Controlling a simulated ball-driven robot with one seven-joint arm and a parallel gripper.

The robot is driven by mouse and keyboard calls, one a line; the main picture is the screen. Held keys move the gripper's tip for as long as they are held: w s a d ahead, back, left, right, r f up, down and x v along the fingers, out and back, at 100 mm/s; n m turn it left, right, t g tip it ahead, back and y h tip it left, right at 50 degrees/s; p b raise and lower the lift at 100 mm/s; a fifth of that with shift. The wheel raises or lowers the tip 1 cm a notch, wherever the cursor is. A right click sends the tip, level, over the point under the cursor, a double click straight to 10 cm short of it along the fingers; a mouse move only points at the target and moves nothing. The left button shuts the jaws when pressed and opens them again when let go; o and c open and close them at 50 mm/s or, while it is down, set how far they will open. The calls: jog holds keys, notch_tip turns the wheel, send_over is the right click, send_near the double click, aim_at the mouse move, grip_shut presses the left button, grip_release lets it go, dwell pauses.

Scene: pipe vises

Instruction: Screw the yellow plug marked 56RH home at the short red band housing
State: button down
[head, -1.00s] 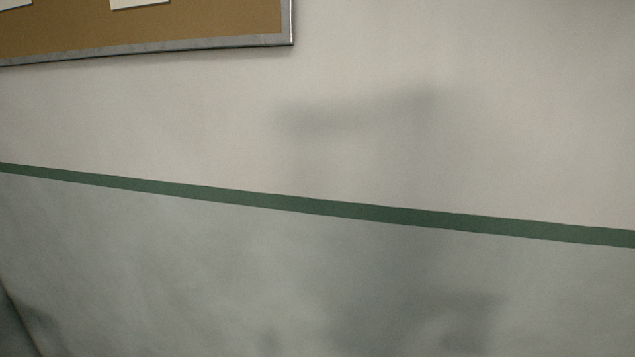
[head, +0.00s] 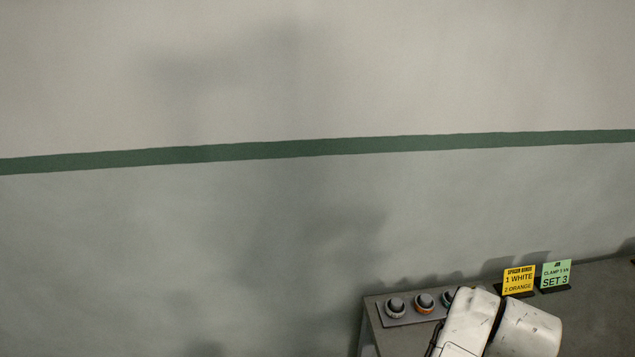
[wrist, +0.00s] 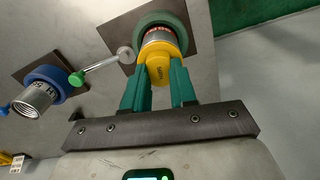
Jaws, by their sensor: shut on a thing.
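In the wrist view, my gripper (wrist: 160,84) has its two green fingers shut on a yellow plug (wrist: 158,64). The plug has small dark marking, too small to read. It sits at the mouth of a short metal housing (wrist: 160,38) with a red band, in line with it. How deep the plug is in the housing cannot be told. The housing stands in a round green vise (wrist: 178,20) on a dark plate. The head view does not show my gripper, the plug or the housing; only my white arm shows at lower right.
Left in the wrist view, a blue vise (wrist: 45,75) holds a threaded, open housing (wrist: 33,99). A green-and-silver vise handle (wrist: 100,65) lies between. In the head view, ringed spacers (head: 424,302), a yellow sign (head: 519,280) and a green sign (head: 555,275) stand on a grey bench.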

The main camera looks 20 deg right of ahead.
jog(key=m+b, duration=0.1)
jog(key=m, duration=0.4)
jog(key=shift+f+b, duration=0.2)
jog(key=shift+b, duration=0.15)
jog(key=shift+r+m, duration=0.15)
jog(key=shift+m, duration=1.25)
jog(key=shift+m+b, duration=0.75)
jog(key=shift+m, duration=0.05)
jog(key=c, duration=1.4)
grip_release()
jog(key=shift+m, duration=0.4)
jog(key=shift+c, duration=0.2)
grip_shut()
